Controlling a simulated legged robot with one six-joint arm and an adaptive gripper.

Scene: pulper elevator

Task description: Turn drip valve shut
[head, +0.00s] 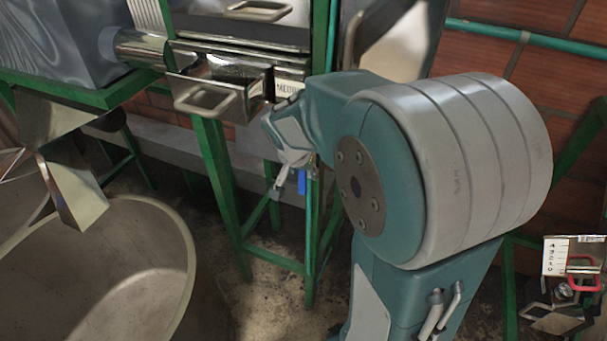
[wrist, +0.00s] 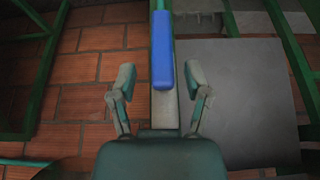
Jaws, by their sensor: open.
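A blue handle (wrist: 162,62), which looks like the drip valve's lever, hangs upright in the wrist view. It lies in line with the gap between the fingers of my gripper (wrist: 159,82), with space on both sides. I cannot tell its depth relative to the fingertips. In the head view the blue handle (head: 302,183) is a small patch just beside my gripper (head: 291,177), near a green leg under the metal machine. My gripper is open and empty. The valve body is not clearly visible, and my arm covers the area to its right.
Green frame legs (head: 218,185) stand close around the gripper. A metal tray with a handle (head: 208,98) juts out above it. A large round basin (head: 130,270) is at lower left. A brick wall (wrist: 75,103) and a grey panel (wrist: 240,95) lie behind the handle.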

